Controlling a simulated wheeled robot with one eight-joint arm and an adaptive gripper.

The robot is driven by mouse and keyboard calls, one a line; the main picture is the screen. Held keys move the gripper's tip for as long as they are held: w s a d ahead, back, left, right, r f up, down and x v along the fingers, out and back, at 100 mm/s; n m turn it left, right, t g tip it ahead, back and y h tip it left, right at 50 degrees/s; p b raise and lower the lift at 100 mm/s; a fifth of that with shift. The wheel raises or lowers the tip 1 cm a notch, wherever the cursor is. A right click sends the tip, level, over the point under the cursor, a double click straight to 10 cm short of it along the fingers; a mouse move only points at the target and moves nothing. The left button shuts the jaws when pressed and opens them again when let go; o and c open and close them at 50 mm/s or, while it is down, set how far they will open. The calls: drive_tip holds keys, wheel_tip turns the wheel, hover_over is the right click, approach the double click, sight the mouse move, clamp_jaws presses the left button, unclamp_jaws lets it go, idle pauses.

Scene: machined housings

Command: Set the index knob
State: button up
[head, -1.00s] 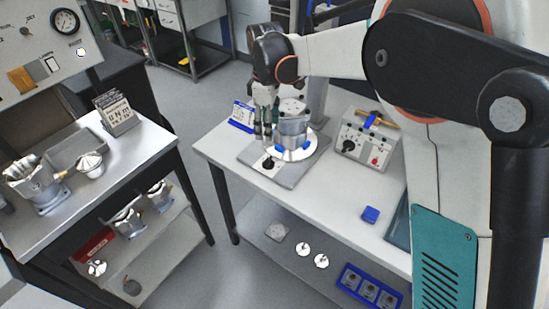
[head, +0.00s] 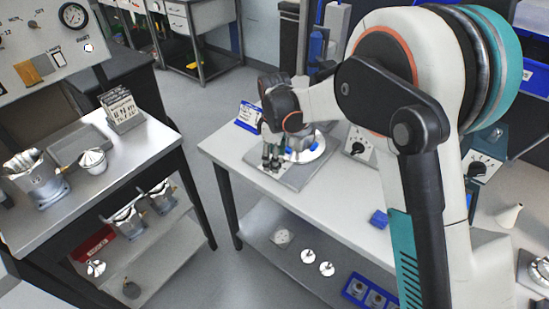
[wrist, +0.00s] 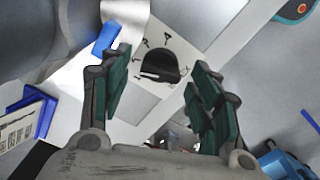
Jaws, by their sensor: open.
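The index knob (wrist: 160,66) is a black round knob with a light pointer line on a white plate with small printed marks, seen in the wrist view. My gripper (wrist: 157,74) is open, its two green-padded fingers on either side of the knob in that picture. I cannot tell whether they reach down around it; no contact shows. In the head view my gripper (head: 272,158) is low over the front left part of the grey fixture plate (head: 293,181), and it hides the knob there.
A blue-and-white card stand (head: 248,117) is close behind the gripper at left. A control box (head: 359,146) with a black knob stands to the right, partly behind my arm. A blue block (head: 379,218) lies near the bench front. The bench front between is clear.

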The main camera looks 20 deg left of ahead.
drive_tip(key=shift+c, duration=0.6)
drive_tip(key=c, duration=0.9)
drive_tip(key=shift+m, duration=0.3)
drive_tip(key=m, duration=1.3)
drive_tip(key=shift+p, duration=0.4)
drive_tip(key=shift+c, duration=0.3)
